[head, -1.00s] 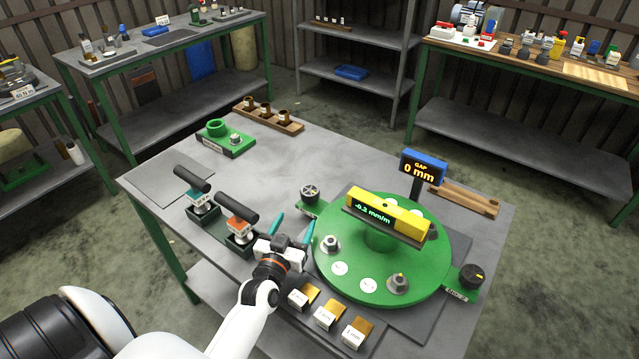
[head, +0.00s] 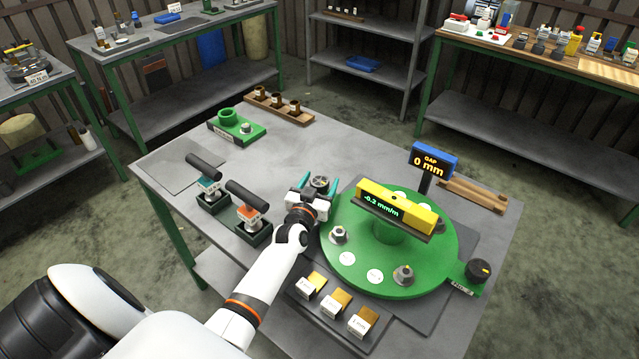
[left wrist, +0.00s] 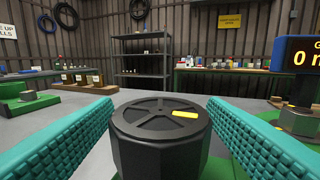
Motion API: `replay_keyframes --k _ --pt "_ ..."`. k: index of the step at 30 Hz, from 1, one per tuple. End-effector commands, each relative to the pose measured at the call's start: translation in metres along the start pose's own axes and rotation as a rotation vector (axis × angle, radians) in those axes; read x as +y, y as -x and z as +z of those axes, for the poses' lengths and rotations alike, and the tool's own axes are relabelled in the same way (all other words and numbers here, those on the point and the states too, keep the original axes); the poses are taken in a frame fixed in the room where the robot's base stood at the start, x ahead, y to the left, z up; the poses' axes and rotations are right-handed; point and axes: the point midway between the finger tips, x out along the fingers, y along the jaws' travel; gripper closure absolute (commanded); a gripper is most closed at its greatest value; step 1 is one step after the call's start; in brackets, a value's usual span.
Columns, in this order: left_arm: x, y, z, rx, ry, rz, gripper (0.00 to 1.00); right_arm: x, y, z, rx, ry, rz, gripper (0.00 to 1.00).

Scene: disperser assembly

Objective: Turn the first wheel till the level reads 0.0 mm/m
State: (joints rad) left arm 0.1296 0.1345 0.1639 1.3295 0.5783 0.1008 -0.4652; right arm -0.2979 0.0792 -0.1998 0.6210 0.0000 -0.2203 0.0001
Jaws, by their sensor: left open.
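The yellow level (head: 396,206) lies across the post on the green round plate (head: 350,257) and its display reads -0.2 mm/m. A dark wheel (head: 320,183) with a spoked top stands at the plate's left edge. In the left wrist view the wheel (left wrist: 160,130) is black with a yellow mark on top. My left gripper (head: 318,184) is open, with its teal fingers on either side of this wheel; I cannot tell whether they touch it. A second black wheel (head: 479,271) with a yellow mark stands at the plate's right. My right gripper is not in view.
The gap display (head: 433,161) reads 0 mm behind the plate. Several labelled blocks (head: 336,303) lie at the table's front. Two black-handled tools (head: 247,205) stand left of my gripper. A green fixture (head: 230,124) and a wooden rack (head: 279,108) sit farther back.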

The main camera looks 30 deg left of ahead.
Motion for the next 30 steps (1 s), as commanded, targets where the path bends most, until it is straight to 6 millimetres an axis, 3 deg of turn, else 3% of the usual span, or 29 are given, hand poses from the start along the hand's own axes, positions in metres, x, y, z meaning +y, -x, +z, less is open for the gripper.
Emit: replay_keyframes --k 5,13,24,30 --pt "0.0 0.0 0.0 0.0 0.0 0.0 0.35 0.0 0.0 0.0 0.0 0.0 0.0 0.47" --pt "0.0 0.0 0.0 0.0 0.0 0.0 0.78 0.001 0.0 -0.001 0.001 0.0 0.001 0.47" --pt "-0.001 0.0 0.005 -0.001 0.009 0.152 0.78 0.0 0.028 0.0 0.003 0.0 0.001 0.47" --pt "0.0 0.0 0.003 -0.002 0.003 0.241 0.78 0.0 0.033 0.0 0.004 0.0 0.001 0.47"
